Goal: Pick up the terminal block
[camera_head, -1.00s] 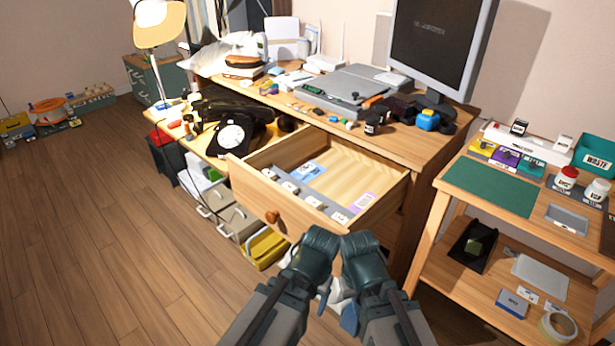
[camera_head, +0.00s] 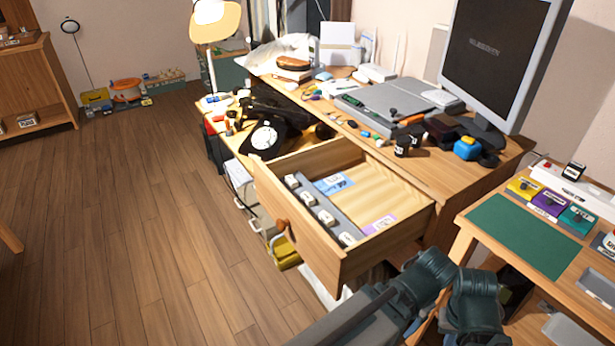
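I cannot pick out the terminal block with certainty. Many small parts lie on the desk (camera_head: 440,185), among them a small green piece (camera_head: 352,101) at the edge of a grey flat device (camera_head: 392,101); they are too small to name. The open drawer (camera_head: 300,238) holds a row of small white-topped blocks in a grey strip (camera_head: 322,208), plus blue and purple labels. My two arms show at the bottom right, in front of the drawer and the side table. Their rounded dark joints are visible, but no gripper fingers can be made out.
A side table (camera_head: 462,236) at right carries a green mat (camera_head: 527,236) and yellow, purple and green boxes. Wooden floor at left is clear, with a shelf (camera_head: 38,85) beyond.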

